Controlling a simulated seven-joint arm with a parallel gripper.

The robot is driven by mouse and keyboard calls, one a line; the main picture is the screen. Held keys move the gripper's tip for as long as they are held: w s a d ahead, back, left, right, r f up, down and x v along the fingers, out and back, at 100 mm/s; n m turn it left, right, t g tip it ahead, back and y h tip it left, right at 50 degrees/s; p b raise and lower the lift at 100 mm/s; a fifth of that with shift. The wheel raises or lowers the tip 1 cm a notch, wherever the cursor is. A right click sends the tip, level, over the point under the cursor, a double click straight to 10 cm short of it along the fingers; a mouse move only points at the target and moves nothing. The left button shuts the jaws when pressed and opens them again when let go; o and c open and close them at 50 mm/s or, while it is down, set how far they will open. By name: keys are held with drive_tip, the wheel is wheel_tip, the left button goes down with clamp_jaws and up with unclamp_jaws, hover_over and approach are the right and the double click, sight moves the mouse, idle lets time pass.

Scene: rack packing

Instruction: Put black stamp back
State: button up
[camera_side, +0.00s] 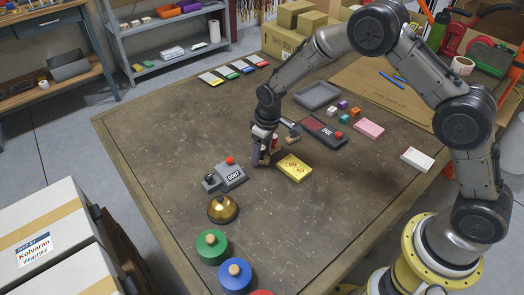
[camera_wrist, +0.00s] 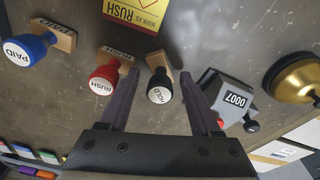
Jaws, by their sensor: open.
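The black stamp (camera_wrist: 160,88) shows in the wrist view, with a wooden base and a white label on its round black knob. My gripper (camera_wrist: 158,82) is open, and in that view the stamp lies between its two fingers; I cannot tell whether they touch it. In the side view my gripper (camera_side: 262,160) is low over the middle of the table and largely hides the stamps. A red RUSH stamp (camera_wrist: 104,76) is just left of the left finger in the wrist view. A blue PAID stamp (camera_wrist: 28,48) is farther left.
A yellow RUSH card (camera_side: 294,168) lies right of my gripper. A grey numbering machine (camera_side: 225,177) and a brass bell (camera_side: 222,208) are to its left and front. The ink pad (camera_side: 324,131) and grey tray (camera_side: 317,95) are behind.

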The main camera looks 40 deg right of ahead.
sight(266, 161)
wheel_tip(266, 161, up, 12)
drive_tip(key=s, duration=0.1)
drive_tip(key=shift+s+d+r, duration=0.15)
drive_tip(key=shift+s+r, duration=0.05)
drive_tip(key=shift+s, duration=0.1)
drive_tip(key=s+d+r+m+t, duration=0.1)
drive_tip(key=s+d+r, duration=0.2)
drive_tip(key=s+r, duration=0.4)
drive_tip(key=s+d+r+m+t, duration=0.1)
drive_tip(key=s+d+r, duration=0.1)
drive_tip(key=s+r, duration=0.5)
drive_tip(key=s+d+m+t, duration=0.1)
drive_tip(key=s+d+t, duration=0.1)
drive_tip(key=s, duration=1.6)
drive_tip(key=shift+d+m, duration=0.4)
drive_tip(key=shift+d, duration=0.2)
